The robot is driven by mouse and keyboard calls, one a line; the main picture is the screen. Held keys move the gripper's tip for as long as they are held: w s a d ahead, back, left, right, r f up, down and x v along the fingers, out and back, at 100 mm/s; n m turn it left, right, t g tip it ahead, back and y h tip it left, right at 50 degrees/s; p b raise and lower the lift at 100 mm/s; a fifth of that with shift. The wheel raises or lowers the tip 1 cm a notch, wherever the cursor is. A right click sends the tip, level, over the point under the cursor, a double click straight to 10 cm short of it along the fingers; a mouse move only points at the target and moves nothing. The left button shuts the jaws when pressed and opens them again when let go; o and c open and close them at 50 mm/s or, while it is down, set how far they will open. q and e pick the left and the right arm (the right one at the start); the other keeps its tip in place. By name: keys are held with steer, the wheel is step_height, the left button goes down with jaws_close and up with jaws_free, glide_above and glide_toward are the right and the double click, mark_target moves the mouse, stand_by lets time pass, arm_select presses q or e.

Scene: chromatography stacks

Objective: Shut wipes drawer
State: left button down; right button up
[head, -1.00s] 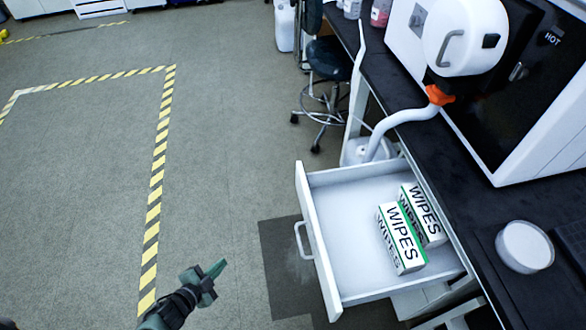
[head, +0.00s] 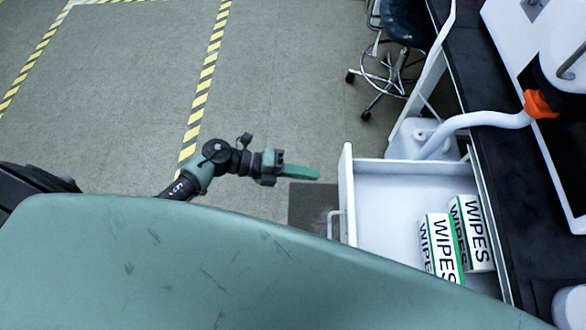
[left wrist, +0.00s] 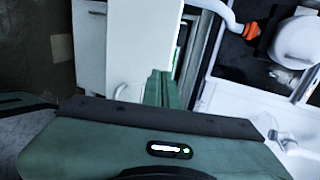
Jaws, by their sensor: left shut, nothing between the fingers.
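The white wipes drawer (head: 390,190) stands open in the head view, pulled out to the left from under the dark bench. Its front panel (head: 347,185) faces left and carries a pale handle (head: 335,224). Two wipes boxes (head: 440,245) are inside, at the drawer's right side. My left gripper (head: 317,174) is shut and empty, just left of the front panel with a small gap, near its far end. In the left wrist view the shut green fingers (left wrist: 160,88) are in front of a white panel. My right gripper is out of view.
A large green part of my own body hides the drawer's near end. A stool (head: 385,65) stands beyond the drawer. A white hose (head: 470,123) runs from the machine with an orange collar (head: 540,103) to a container. The floor to the left is clear.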

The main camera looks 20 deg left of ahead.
mark_target(346, 178)
arm_select(q)
steer(key=x, duration=0.4)
steer(key=r+x, duration=0.1)
steer(key=x, duration=0.1)
steer(key=shift+d, duration=0.1)
steer(key=shift+w+d, duration=0.2)
steer(key=shift+d, duration=0.25)
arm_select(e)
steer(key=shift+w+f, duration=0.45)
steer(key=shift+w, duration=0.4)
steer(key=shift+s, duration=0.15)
